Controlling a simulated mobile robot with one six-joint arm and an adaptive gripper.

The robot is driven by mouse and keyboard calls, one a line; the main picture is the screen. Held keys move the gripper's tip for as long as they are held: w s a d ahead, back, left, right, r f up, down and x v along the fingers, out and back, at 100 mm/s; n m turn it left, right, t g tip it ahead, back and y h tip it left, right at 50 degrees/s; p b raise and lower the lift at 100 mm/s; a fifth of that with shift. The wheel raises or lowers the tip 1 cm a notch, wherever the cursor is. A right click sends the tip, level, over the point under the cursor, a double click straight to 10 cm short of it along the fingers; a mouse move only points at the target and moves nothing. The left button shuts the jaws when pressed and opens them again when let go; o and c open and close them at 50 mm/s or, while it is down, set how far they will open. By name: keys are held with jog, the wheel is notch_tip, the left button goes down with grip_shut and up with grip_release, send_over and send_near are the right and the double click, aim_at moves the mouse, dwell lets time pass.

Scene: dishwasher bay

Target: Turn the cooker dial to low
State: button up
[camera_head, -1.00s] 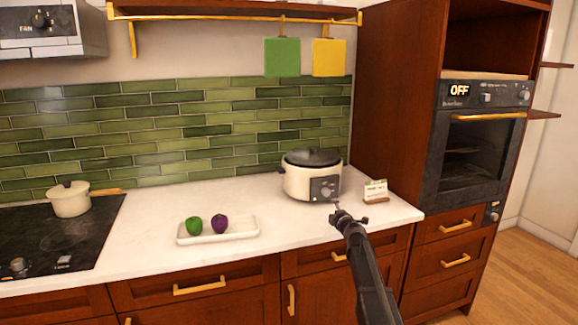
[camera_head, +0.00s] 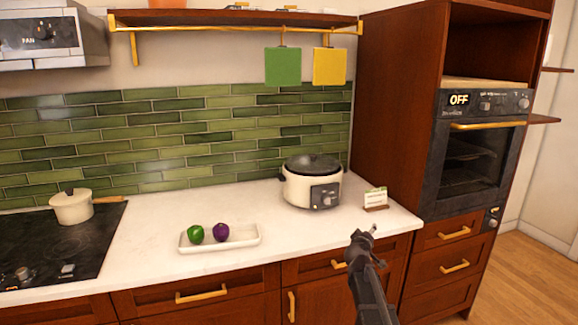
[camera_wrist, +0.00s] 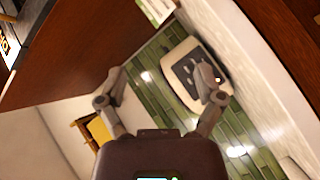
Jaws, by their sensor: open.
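The cream cooker (camera_head: 297,188) with a dark lid stands upright on the white counter. Its dark front panel carries the dial (camera_head: 327,200); the dial's setting is too small to read. In the wrist view the cooker (camera_wrist: 169,73) appears tilted beyond my fingers, with part of its panel (camera_wrist: 186,72) behind the right finger. My gripper (camera_head: 368,233) is in front of the counter's edge, to the lower right of the cooker and apart from it. In the wrist view my gripper (camera_wrist: 161,82) has its fingers spread with nothing between them.
A small card on a stand (camera_head: 376,199) is right of the cooker. A white tray (camera_head: 246,240) with a green and a purple item lies to its left. A tall oven cabinet (camera_head: 395,110) closes the right side.

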jog(key=s+a+f+m+g+y+p, duration=0.1)
jog(key=s+a+f+m+g+y, duration=0.1)
jog(key=s, duration=0.9)
jog(key=s+a+f+m+g+y+p, duration=0.2)
jog(key=s+a+f+g, duration=0.2)
jog(key=s+g, duration=0.3)
jog(key=s+a+f+m+g+y+p, duration=0.2)
jog(key=s+g, duration=0.3)
jog(key=s, duration=1)
jog(key=shift+a+f, duration=0.5)
jog(key=shift+a, duration=0.4)
